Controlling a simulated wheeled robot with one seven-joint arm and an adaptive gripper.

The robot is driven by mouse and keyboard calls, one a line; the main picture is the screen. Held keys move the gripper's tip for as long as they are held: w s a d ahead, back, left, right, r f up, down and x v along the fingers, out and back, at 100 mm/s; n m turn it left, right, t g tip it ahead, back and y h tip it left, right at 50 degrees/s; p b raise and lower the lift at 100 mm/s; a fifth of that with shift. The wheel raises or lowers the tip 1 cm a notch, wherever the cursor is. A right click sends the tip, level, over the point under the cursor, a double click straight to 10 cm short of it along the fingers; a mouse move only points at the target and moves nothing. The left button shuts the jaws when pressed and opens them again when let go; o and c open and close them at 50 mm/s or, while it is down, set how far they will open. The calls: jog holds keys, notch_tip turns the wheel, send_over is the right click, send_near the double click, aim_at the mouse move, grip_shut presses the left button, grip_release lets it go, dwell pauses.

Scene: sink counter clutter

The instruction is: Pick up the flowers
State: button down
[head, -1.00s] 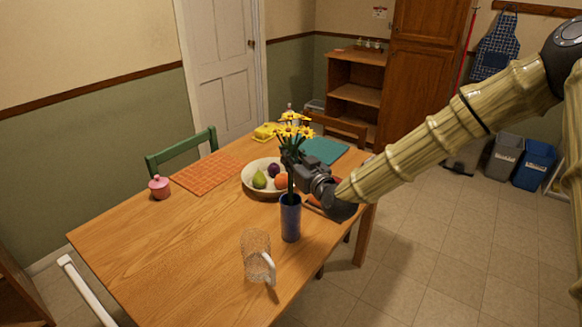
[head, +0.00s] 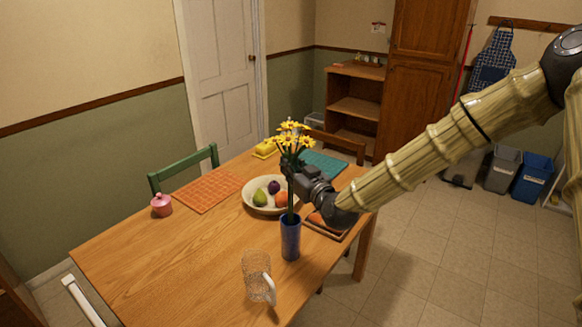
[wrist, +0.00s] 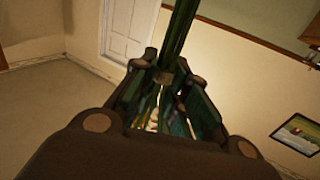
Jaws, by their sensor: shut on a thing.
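The yellow flowers (head: 290,139) stand upright on green stems above a blue vase (head: 291,238) on the wooden table. My gripper (head: 290,178) is shut on the stems below the blossoms. In the wrist view the green stems (wrist: 180,35) run up from between the fingers of my gripper (wrist: 166,80). In the head view the lower stems still reach down to the vase mouth. I cannot tell whether their ends are inside it.
A fruit bowl (head: 250,202) is just behind the stems. A glass mug (head: 256,276) stands in front of the vase. A brown tray (head: 325,230) lies under my wrist at the right. The table's left front is clear (head: 160,255).

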aim_at(295, 154)
jog(key=shift+r+p, duration=2.4)
jog(key=shift+r, duration=0.2)
